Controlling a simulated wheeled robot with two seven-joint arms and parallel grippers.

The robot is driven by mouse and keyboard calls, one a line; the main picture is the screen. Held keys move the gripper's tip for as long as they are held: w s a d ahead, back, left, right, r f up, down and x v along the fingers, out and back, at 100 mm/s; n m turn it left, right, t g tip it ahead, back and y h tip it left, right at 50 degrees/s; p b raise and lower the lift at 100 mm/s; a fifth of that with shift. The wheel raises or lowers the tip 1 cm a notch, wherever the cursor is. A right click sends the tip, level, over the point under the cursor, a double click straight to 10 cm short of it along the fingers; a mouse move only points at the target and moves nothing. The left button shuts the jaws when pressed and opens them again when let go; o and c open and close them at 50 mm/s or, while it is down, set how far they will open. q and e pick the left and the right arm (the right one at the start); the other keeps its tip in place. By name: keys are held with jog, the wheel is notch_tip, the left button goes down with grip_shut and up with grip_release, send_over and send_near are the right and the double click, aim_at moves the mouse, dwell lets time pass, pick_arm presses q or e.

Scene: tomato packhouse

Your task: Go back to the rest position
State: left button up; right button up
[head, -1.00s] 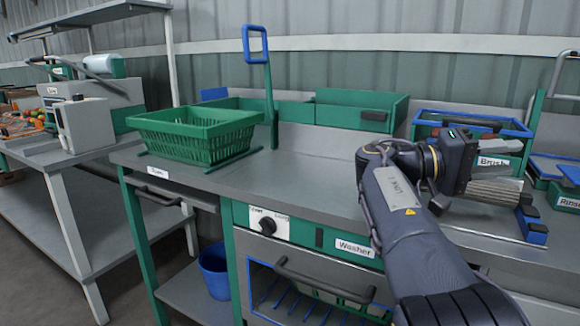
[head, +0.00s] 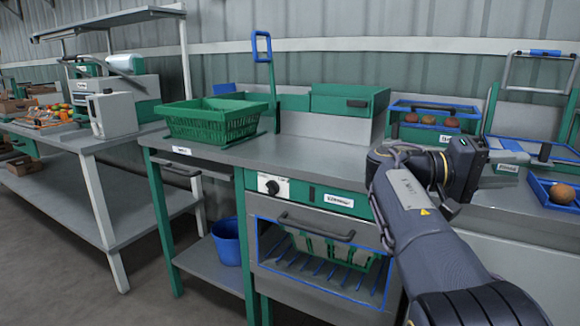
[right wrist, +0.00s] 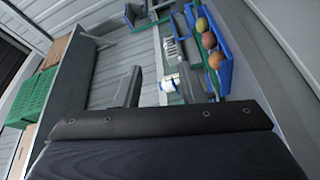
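My right arm comes in from the lower right of the head view, raised in front of the bench. Its gripper (head: 508,157) points right, over the bench's right part. In the right wrist view the two dark fingers of this gripper (right wrist: 160,88) stand apart with nothing held between them; a small white and blue item shows beyond the gap. My left arm and gripper are not in view.
The grey bench (head: 305,154) bears a green basket (head: 212,122). A blue-edged tray (head: 402,131) with several round brownish items stands behind my gripper. Another blue tray (head: 542,190) is at right. A blue bucket (head: 227,242) sits below. Floor is clear at lower left.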

jog(key=s+d+f+n+y, duration=0.25)
jog(key=d+f, duration=0.35)
jog(key=f, duration=0.3)
jog(key=s+f+n+t+y, duration=0.1)
jog(key=s+f+y, duration=0.3)
jog(key=f, duration=0.5)
jog(key=s+f+t+y, duration=0.1)
jog(key=s+f+y, duration=0.2)
jog(key=f+y, duration=0.4)
jog(key=s+a+f+t+y, duration=0.35)
jog(key=s+a, duration=0.45)
jog(key=a, duration=0.3)
jog(key=s+a+f+t+y, duration=0.4)
jog(key=s+a, duration=0.3)
jog(key=a, duration=0.4)
notch_tip(320, 180, up, 33)
jog(key=g+y+p, duration=0.1)
jog(key=p, duration=3.2)
jog(key=shift+s+r+g, duration=0.15)
jog(key=shift+s+g, duration=0.1)
jog(key=shift+g, duration=0.1)
jog(key=shift+m, duration=0.25)
jog(key=shift+o, duration=0.6)
